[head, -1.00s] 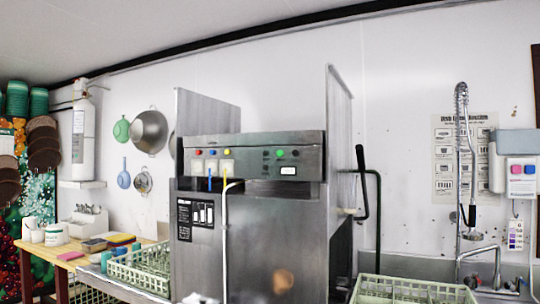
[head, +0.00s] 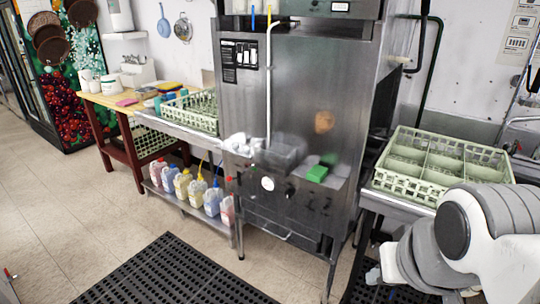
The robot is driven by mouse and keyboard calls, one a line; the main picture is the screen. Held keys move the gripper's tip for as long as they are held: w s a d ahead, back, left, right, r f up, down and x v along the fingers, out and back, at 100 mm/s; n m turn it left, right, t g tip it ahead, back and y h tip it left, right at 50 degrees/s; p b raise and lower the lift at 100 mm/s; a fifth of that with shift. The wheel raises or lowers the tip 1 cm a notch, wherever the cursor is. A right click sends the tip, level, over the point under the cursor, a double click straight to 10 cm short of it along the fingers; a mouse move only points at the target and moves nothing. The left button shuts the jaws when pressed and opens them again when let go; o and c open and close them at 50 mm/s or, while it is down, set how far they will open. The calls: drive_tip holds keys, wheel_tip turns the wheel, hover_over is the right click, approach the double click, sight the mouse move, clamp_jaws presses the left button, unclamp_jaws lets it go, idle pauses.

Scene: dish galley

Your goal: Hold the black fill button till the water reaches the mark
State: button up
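The dish machine (head: 285,100) stands in the middle of the head view, a tall steel box. Its upper control panel is cut off by the top edge, with only a small display (head: 340,6) showing. I cannot tell whether one of the dark shapes is the black fill button. No water level or mark can be made out. My arm (head: 480,230) is folded at the lower right, apart from the machine. My gripper cannot be made out.
A pale green dish rack (head: 440,165) sits on the right counter, close to my arm. Another rack (head: 197,108) is on the left counter. Several coloured bottles (head: 183,183) stand on a low shelf. A black floor mat (head: 170,272) lies before the machine; the floor at left is clear.

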clamp_jaws()
idle(1.4)
